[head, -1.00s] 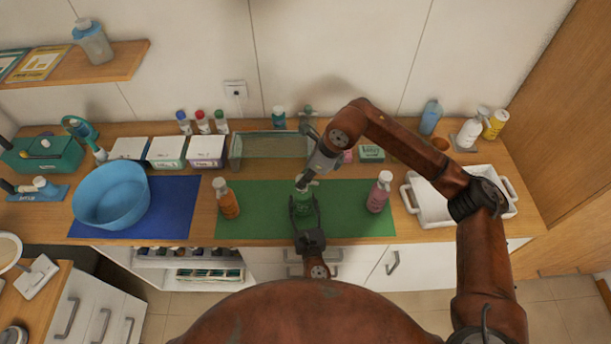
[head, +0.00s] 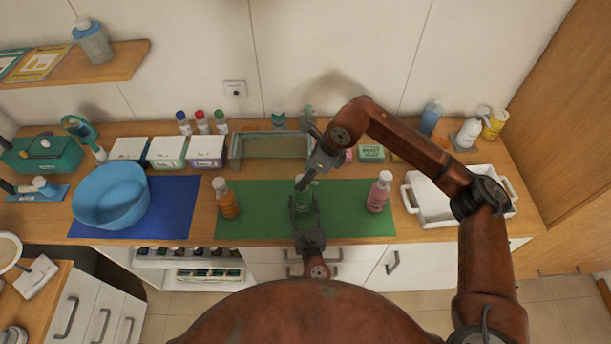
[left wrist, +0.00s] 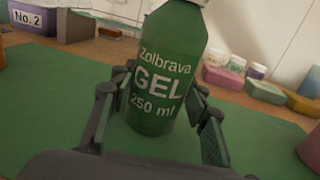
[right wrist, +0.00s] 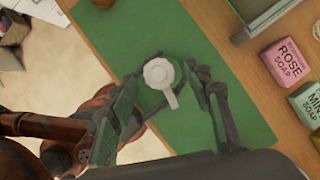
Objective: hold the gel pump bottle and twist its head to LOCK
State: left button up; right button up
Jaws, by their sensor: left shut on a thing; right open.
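The green gel pump bottle (head: 302,208) stands upright on the green mat. The left wrist view shows its label, "Zolbrava GEL 250 ml" (left wrist: 160,80); its top is cut off there. My left gripper (head: 304,199) is shut on the bottle's body, one finger on each side. My right gripper (right wrist: 163,78) is above the bottle, open, its fingers on either side of the white pump head (right wrist: 157,73). The nozzle points toward the lower right in the right wrist view. Gaps between fingers and head are hard to judge. Any LOCK mark is too small to see.
On the green mat (head: 260,200), an orange bottle (head: 228,202) stands left and a pink bottle (head: 378,194) right. A blue bowl (head: 110,196) is farther left, a white tray (head: 425,208) farther right. A clear bin (head: 270,148) and soap boxes (right wrist: 285,62) sit behind.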

jog(key=v, duration=1.1)
jog(key=shift+d, duration=0.15)
pick_arm(q)
jog(key=o, duration=1.5)
